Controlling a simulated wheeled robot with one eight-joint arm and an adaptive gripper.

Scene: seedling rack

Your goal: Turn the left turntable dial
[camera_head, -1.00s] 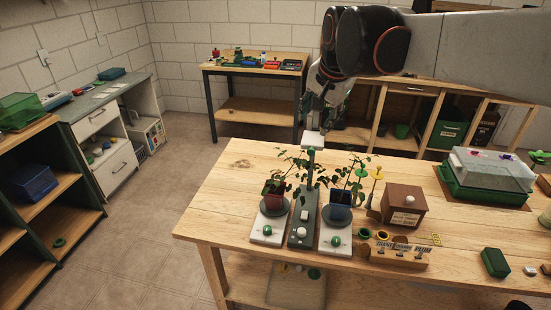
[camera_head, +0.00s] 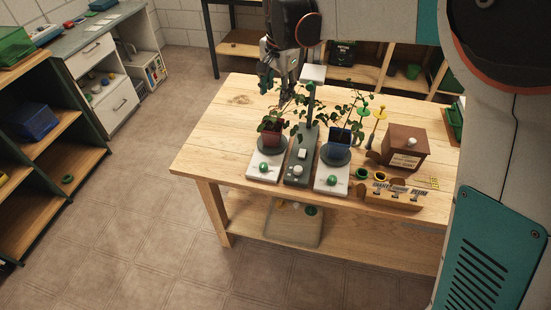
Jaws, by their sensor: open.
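The left turntable (camera_head: 257,174) is a white base on the wooden table with a dark round plate. A red pot (camera_head: 270,133) with a leafy seedling stands on that plate. Its dial is a round green knob (camera_head: 264,167) on the front part of the base. The right turntable (camera_head: 322,187) is similar, with a blue pot (camera_head: 340,136) and its own green dial (camera_head: 332,180). My gripper (camera_head: 276,92) is open and points down above the back of the table, behind the red pot in the picture and apart from the left dial. Its finger gap looks empty.
A grey stand (camera_head: 298,173) with a white button and an upright post with a white head (camera_head: 312,73) stands between the turntables. Yellow and green stakes, a brown box (camera_head: 406,146) and a wooden label block (camera_head: 391,197) are at right. The table's left part is clear.

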